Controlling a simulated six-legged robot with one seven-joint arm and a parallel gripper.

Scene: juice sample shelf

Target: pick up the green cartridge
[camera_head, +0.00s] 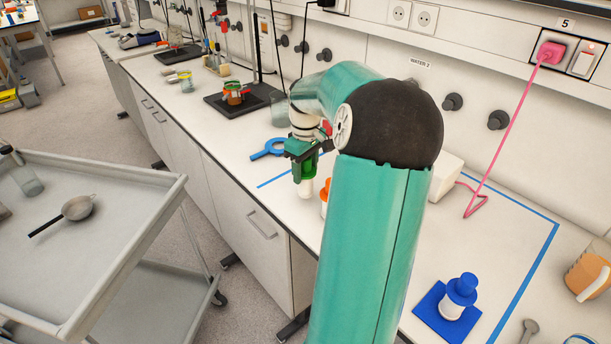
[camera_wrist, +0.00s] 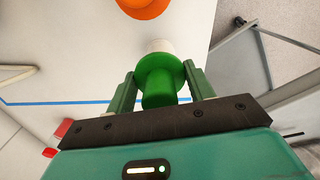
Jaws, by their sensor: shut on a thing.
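The green cartridge (camera_wrist: 158,82) has a green top and flange with a white lower part. In the wrist view it stands between the two fingers of my gripper (camera_wrist: 160,88), which is shut on its green top. In the head view the cartridge's white lower end (camera_head: 306,188) hangs below my gripper (camera_head: 305,165), close to the bench's front edge. I cannot tell how far it is above the bench. An orange-topped cartridge (camera_wrist: 146,6) is close by; my arm mostly hides it in the head view.
A blue-topped cartridge (camera_head: 461,290) stands on a blue square at the bench's front right. A blue ring-shaped tool (camera_head: 270,148) lies left of my gripper. A white box (camera_head: 446,176), pink cable (camera_head: 510,125) and jug (camera_head: 588,275) are to the right. A grey cart (camera_head: 110,232) stands left.

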